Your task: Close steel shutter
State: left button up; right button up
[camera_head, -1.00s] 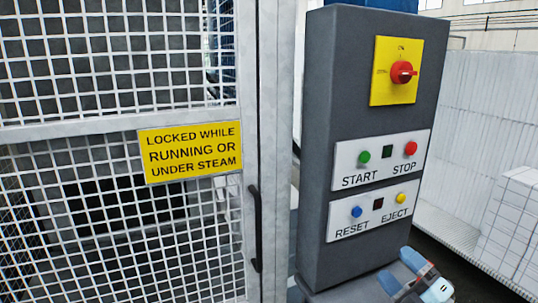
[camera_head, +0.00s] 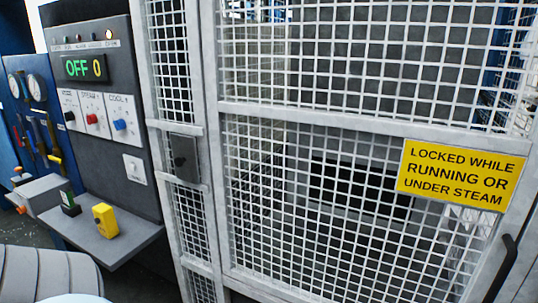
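No solid steel shutter can be made out for certain. A steel mesh gate (camera_head: 368,117) fills the middle and right of the head view. It carries a yellow sign reading "LOCKED WHILE RUNNING OR UNDER STEAM" (camera_head: 458,174). A black handle (camera_head: 502,268) is at its lower right, cut by the picture edge. The gate looks shut against the narrow mesh panel (camera_head: 172,70) on its left. Behind the mesh is a dark rectangular opening (camera_head: 360,185). Neither of my grippers is in view.
Gauges (camera_head: 35,87) hang at far left. A grey ribbed shape fills the bottom left corner.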

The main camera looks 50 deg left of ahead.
aim_at(184, 147)
jog(key=u, duration=2.1)
